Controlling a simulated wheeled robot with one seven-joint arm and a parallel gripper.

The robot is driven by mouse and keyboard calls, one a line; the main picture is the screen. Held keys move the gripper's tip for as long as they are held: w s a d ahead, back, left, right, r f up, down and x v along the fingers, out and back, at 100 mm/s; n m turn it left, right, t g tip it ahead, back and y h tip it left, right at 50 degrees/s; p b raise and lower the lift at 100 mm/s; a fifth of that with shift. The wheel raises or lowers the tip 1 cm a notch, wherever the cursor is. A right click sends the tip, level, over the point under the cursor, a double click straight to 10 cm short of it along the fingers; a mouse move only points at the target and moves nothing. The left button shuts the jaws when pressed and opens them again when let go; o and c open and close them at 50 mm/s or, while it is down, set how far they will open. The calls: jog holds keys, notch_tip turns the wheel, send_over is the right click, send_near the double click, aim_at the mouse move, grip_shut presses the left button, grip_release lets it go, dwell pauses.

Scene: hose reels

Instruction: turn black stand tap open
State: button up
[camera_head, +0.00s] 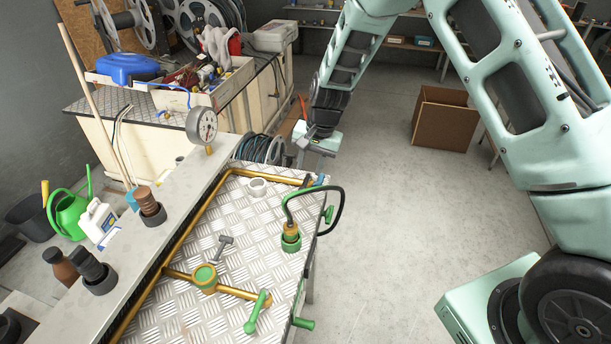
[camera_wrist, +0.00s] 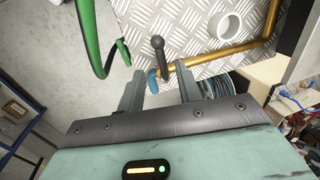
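In the wrist view, a black tap handle (camera_wrist: 158,50) with a round knob stands at the end of the brass pipe (camera_wrist: 235,50). It lies just ahead of and between the fingertips of my gripper (camera_wrist: 160,72), with no clear contact. My gripper is open, its two grey fingers apart. A blue lever-like piece (camera_wrist: 152,80) shows near the left finger, at the foot of the black handle. In the head view, my gripper (camera_head: 311,163) hangs over the far right corner of the tread-plate bench (camera_head: 225,205). The black tap is not clearly seen there.
A cardboard box (camera_head: 443,120) stands on open floor at right.

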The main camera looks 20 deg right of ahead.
aim_at(304, 185)
jog(key=shift+w+a+f+p, duration=0.1)
jog(key=shift+a+f+p, duration=0.15)
jog(key=shift+f, duration=0.8)
jog(key=shift+w+a+f+p, duration=0.15)
jog(key=shift+f+p, duration=0.1)
jog(key=shift+f, duration=0.75)
jog(key=shift+w+a+f+p, duration=0.15)
jog(key=shift+f+p, duration=0.1)
jog(key=shift+f, duration=0.8)
grip_shut()
